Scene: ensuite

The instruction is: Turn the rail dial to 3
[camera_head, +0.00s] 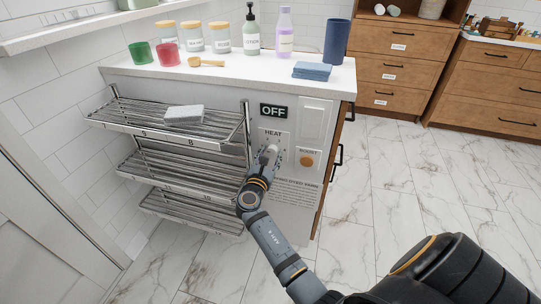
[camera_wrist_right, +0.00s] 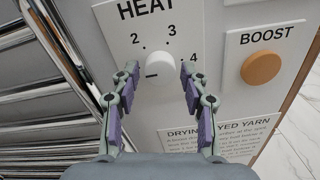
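The white rail dial (camera_wrist_right: 158,63) sits on the HEAT panel (camera_wrist_right: 148,12), with 2, 3 and 4 printed around it. A short dark mark shows on the lower left of its face; I cannot tell exactly which number it points to. My right gripper (camera_wrist_right: 159,72) is open, with one finger on each side of the dial and small gaps between. In the head view, my right gripper (camera_head: 264,164) reaches the HEAT panel (camera_head: 273,134) and partly hides the dial. The display (camera_head: 273,111) above reads OFF. My left gripper is not in view.
An orange BOOST button (camera_wrist_right: 261,67) is right of the dial. Wire racks (camera_head: 160,120) with a white block (camera_head: 184,114) are to the left. Bottles, jars, cups and blue cloths (camera_head: 312,70) stand on the counter above. The tiled floor (camera_head: 400,180) at right is clear.

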